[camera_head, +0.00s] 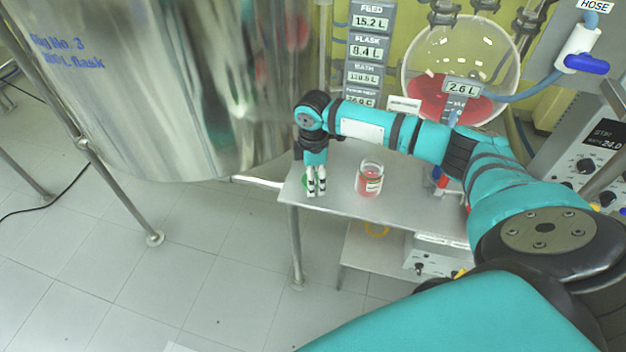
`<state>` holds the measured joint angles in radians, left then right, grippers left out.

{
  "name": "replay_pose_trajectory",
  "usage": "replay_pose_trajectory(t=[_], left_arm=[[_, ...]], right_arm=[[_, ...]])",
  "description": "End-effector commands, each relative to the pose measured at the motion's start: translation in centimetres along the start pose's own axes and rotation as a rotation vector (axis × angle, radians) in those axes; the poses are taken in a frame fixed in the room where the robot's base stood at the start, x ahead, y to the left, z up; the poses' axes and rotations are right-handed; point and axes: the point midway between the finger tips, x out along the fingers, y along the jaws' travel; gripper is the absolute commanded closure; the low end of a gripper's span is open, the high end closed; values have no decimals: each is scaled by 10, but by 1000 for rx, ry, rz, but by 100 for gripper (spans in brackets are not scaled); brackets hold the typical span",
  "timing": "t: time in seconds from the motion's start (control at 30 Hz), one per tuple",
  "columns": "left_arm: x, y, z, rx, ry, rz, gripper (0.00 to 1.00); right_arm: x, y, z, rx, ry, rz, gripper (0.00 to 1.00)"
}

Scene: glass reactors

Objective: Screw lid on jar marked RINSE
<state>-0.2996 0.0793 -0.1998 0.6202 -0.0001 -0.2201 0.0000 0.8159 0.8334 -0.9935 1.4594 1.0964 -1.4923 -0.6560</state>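A small glass jar (369,179) with red contents and a pale label stands upright on the steel side table. Its mouth looks uncovered, and the label is too small to read. My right gripper (316,192) points down at the table's left end, left of the jar and apart from it. Its fingers are close together. A green thing (304,181), perhaps the lid, shows beside and behind the fingers and is mostly hidden by them. I cannot tell whether the fingers hold it. My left gripper is not in view.
The steel table (340,203) has bare room around the jar. A large shiny vessel (190,90) stands to the left. A round glass flask (465,60) with red liquid hangs behind my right arm. Small red and blue items (440,180) stand right of the jar.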

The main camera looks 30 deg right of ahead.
Motion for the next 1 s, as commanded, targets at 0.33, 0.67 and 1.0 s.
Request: replay_pose_trajectory(t=[0.33, 0.67, 1.0], left_arm=[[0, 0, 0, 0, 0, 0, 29], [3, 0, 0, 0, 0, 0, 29], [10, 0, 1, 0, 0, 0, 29]], right_arm=[[0, 0, 0, 0, 0, 0, 59], [-14, 1, 0, 1, 2, 2, 59], [-37, -36, -13, -7, 1, -2, 59]])
